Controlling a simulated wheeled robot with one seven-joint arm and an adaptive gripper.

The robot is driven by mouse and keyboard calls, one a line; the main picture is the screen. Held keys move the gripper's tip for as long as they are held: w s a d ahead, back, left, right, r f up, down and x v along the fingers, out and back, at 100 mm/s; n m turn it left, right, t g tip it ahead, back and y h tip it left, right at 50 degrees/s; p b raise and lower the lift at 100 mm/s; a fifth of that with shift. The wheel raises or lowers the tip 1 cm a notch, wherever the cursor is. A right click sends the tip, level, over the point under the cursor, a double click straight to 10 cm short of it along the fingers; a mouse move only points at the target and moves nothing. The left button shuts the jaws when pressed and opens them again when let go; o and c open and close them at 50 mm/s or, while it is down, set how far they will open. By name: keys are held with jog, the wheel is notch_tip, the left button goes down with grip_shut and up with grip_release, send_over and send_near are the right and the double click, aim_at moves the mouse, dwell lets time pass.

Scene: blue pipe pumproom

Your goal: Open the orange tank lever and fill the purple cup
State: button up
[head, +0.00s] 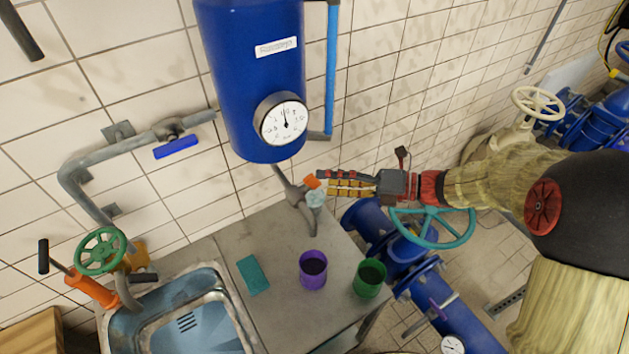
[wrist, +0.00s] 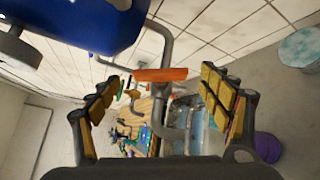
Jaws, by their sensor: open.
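The orange lever (head: 312,182) sits on the grey tap pipe (head: 309,222) under the blue tank (head: 250,60). My gripper (head: 325,183) is open beside the lever, coming from the right. In the wrist view the lever (wrist: 160,74) shows as an orange bar between my two spread fingers; I cannot tell whether they touch it. The purple cup (head: 313,270) stands upright on the grey counter, lower in the picture than the tap's end. Its inside looks dark. A purple shape at the right of the wrist view (wrist: 267,147) looks like this cup.
A green cup (head: 369,278) stands right of the purple cup, and a teal block (head: 253,275) lies left of it on the counter (head: 275,240). A metal sink (head: 185,310) is at the left. A teal handwheel (head: 432,228) and blue pipes lie below my arm.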

aim_at(318, 180)
jog(key=shift+x, duration=2)
jog(key=shift+c, duration=0.2)
jog(key=c, duration=1.1)
jog(key=shift+c, duration=0.2)
